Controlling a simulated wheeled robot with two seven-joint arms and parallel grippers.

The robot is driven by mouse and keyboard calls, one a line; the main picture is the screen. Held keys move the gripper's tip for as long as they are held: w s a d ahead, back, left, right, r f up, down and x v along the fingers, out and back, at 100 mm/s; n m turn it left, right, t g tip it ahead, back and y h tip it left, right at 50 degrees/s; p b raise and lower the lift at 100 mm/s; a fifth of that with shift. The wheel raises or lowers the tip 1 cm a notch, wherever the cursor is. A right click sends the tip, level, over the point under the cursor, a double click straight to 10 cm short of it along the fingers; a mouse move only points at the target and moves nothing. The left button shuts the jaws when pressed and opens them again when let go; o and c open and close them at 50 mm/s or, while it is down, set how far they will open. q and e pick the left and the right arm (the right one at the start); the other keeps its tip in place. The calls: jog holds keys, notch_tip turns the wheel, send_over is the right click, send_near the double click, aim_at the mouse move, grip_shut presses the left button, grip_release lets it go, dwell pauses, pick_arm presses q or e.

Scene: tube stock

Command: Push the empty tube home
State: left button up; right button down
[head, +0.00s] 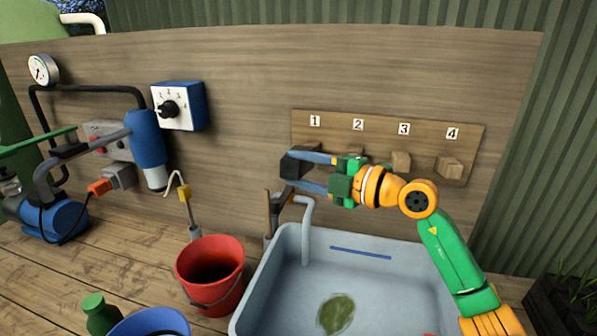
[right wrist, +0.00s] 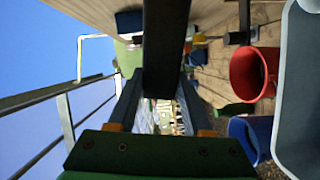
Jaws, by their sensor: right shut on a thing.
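My right gripper (head: 293,174) reaches left across the wooden number board (head: 380,118), its fingers in front of the area below label 1. It is shut on a dark piece (right wrist: 165,50), which shows as a broad dark bar between the fingers in the right wrist view. Wooden blocks stick out below label 3 (head: 401,161) and label 4 (head: 450,167). The gripper largely hides the places below labels 1 and 2. I cannot make out a clearly empty tube. My left gripper is out of view.
A grey basin (head: 268,290) with a bent pipe (head: 308,225) stands below the gripper. A red bucket (head: 210,275) is left of it, with a blue bowl (head: 150,322) in front. A blue dial box (head: 180,106) and pump pipework (head: 147,140) occupy the left wall.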

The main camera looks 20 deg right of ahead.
aim_at(309, 163)
jog(key=shift+s+r, duration=0.1)
jog(key=shift+s, duration=0.05)
dwell(0.3)
jog(key=shift+d, duration=0.1)
jog(key=shift+p, duration=0.8)
dwell(0.7)
jog(key=shift+w+d+f, duration=0.2)
jog(key=shift+w+d, duration=0.25)
jog(key=shift+w, duration=0.25)
jog(key=shift+w+d+f, duration=0.15)
jog(key=shift+w+d, duration=0.3)
jog(key=shift+w, duration=0.2)
jog(key=shift+w+d+f, duration=0.2)
jog(key=shift+w+d, duration=0.25)
jog(key=shift+w, duration=0.25)
dwell(0.7)
jog(key=shift+p, duration=0.45)
dwell(0.4)
jog(key=shift+w+d+f, duration=0.2)
jog(key=shift+w+d, duration=0.35)
jog(key=shift+w, duration=0.2)
jog(key=shift+w+d+f, duration=0.2)
jog(key=shift+w+d, duration=0.3)
jog(key=shift+w, duration=0.25)
dwell(0.5)
